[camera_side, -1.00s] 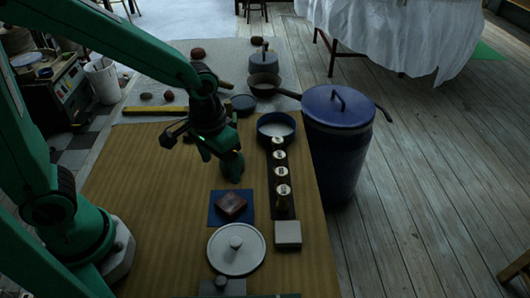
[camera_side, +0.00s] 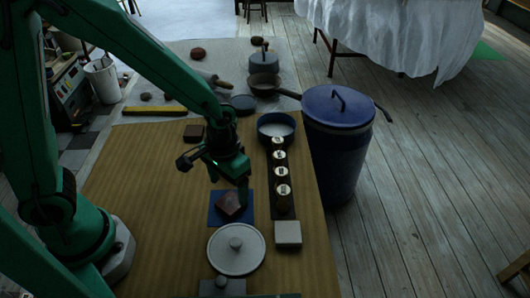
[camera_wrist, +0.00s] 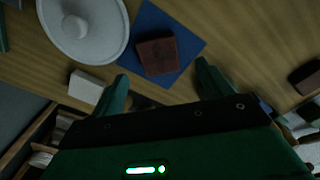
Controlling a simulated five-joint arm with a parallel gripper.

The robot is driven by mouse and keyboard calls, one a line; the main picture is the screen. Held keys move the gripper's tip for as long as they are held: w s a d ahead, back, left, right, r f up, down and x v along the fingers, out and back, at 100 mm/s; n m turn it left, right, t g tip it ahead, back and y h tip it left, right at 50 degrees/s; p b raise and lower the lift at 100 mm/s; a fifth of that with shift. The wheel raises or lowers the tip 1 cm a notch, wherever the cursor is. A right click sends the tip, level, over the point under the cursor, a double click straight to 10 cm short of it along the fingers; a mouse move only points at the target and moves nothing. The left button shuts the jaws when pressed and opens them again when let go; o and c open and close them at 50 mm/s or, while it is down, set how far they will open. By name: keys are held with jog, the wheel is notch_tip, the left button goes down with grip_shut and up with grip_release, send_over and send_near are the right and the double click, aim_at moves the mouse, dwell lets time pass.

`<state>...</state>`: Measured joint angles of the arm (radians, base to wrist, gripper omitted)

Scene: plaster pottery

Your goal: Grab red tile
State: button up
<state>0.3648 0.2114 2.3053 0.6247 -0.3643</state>
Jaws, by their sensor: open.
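The red tile (camera_side: 226,206) lies on a blue square mat (camera_side: 216,219) on the wooden table. In the wrist view the tile (camera_wrist: 157,57) sits on the mat (camera_wrist: 189,43), just beyond and between my two fingertips. My gripper (camera_side: 229,186) is open and empty, tilted downward close above the tile, and it partly hides the tile's far side in the side view. In the wrist view both fingers of my gripper (camera_wrist: 163,76) are spread wide apart. I cannot tell the exact height left between the fingertips and the tile.
A white round lid (camera_side: 236,251) lies just in front of the mat. A pale block (camera_side: 287,233) and a dark strip with several small jars (camera_side: 281,172) stand to the right. A brown block (camera_side: 194,132) lies farther back. Bare table is free to the left.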

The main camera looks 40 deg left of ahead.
aim_at(231, 202)
jog(key=shift+f, duration=0.1)
jog(key=shift+d+f, duration=0.1)
jog(key=shift+f, duration=2.45)
jog(key=shift+c, duration=0.2)
jog(key=c, duration=1.1)
